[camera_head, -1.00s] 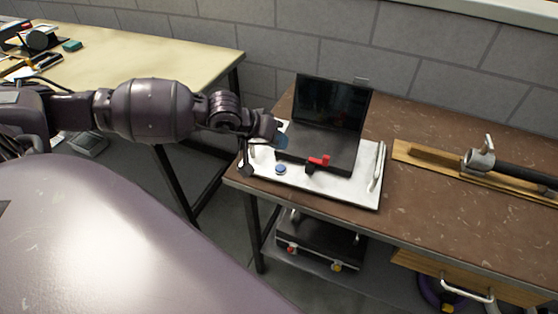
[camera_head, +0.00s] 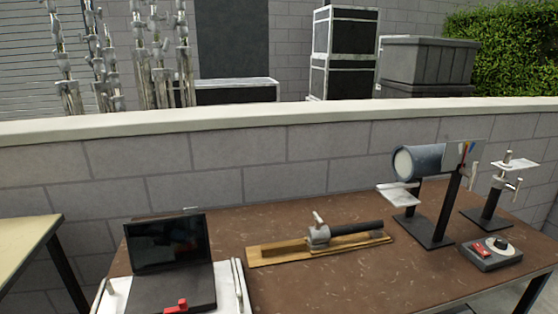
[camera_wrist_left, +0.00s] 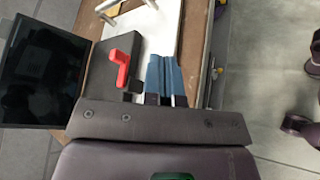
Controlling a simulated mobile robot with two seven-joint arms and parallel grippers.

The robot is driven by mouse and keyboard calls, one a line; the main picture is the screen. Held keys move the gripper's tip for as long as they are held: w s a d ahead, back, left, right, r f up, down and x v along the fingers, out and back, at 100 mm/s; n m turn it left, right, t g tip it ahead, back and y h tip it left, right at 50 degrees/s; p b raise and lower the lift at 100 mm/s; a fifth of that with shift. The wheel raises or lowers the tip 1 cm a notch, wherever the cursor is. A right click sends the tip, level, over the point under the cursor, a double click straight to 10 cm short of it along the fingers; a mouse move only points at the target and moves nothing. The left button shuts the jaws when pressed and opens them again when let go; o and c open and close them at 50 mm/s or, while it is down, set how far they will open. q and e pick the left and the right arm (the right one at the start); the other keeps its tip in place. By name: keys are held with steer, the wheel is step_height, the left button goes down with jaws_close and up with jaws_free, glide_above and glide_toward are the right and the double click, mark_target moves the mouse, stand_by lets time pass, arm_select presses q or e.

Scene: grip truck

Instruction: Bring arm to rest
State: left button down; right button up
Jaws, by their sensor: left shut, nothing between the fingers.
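My left gripper (camera_wrist_left: 165,78) shows in the left wrist view with its blue fingers together and nothing between them. It is above or beside the white tray (camera_wrist_left: 162,28), near the red lever (camera_wrist_left: 124,58) on the dark box with a screen (camera_wrist_left: 42,70); I cannot tell if it touches the tray. In the head view neither arm shows. There the dark box with its raised screen (camera_head: 168,243) stands on the white tray (camera_head: 119,294) at the lower left, with the red lever (camera_head: 176,306) at its front. My right gripper is in no view.
The brown workbench (camera_head: 300,285) carries a wooden board with a metal clamp (camera_head: 318,235), a lamp-like cylinder on a stand (camera_head: 422,162), a smaller stand (camera_head: 490,195) and a control box (camera_head: 491,254). A grey block wall (camera_head: 240,165) runs behind. A pale table (camera_head: 22,240) stands left.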

arm_select(q)
steer(key=s+a+f+m+t+y, duration=0.1)
steer(key=s+a+f+m+y, duration=0.1)
steer(key=s+f+m+y, duration=0.3)
steer(key=s+a+f+m+t+y, duration=0.1)
steer(key=s+f+m+y, duration=0.4)
steer(key=s+f+m, duration=0.5)
steer(key=a+f+m, duration=0.1)
steer(key=m, duration=0.1)
steer(key=shift+s+m+y, duration=0.35)
steer(key=shift+m+y, duration=0.05)
steer(key=c, duration=1.8)
jaws_free()
steer(key=shift+f, duration=0.1)
